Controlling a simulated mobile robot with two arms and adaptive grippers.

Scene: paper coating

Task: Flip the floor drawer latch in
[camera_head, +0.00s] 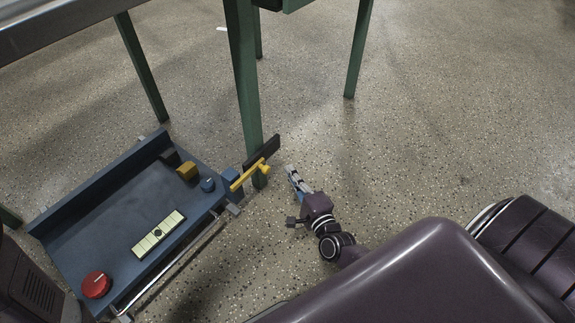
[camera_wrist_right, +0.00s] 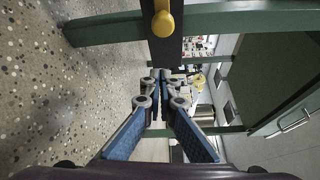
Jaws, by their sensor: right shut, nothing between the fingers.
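The floor drawer (camera_head: 105,225) is a blue tray on the floor at the left of the head view. A yellow latch lever (camera_head: 247,177) with a round knob sits at its right corner, slanting up to the right, in front of a dark plate (camera_head: 262,151). In the right wrist view the yellow knob (camera_wrist_right: 163,22) shows at the top, in front of the dark plate (camera_wrist_right: 164,50). My right gripper (camera_head: 290,172) is shut and empty, just right of the knob and apart from it. It also shows in the right wrist view (camera_wrist_right: 163,76), pointing towards the plate. My left gripper is not in view.
In the drawer lie a red round knob (camera_head: 96,285), a cream strip (camera_head: 158,234), a yellow block (camera_head: 187,171) and a small blue knob (camera_head: 208,185). A metal bar (camera_head: 180,264) runs along its front. A green table leg (camera_head: 246,90) stands behind the latch. Speckled floor (camera_head: 430,120) is clear to the right.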

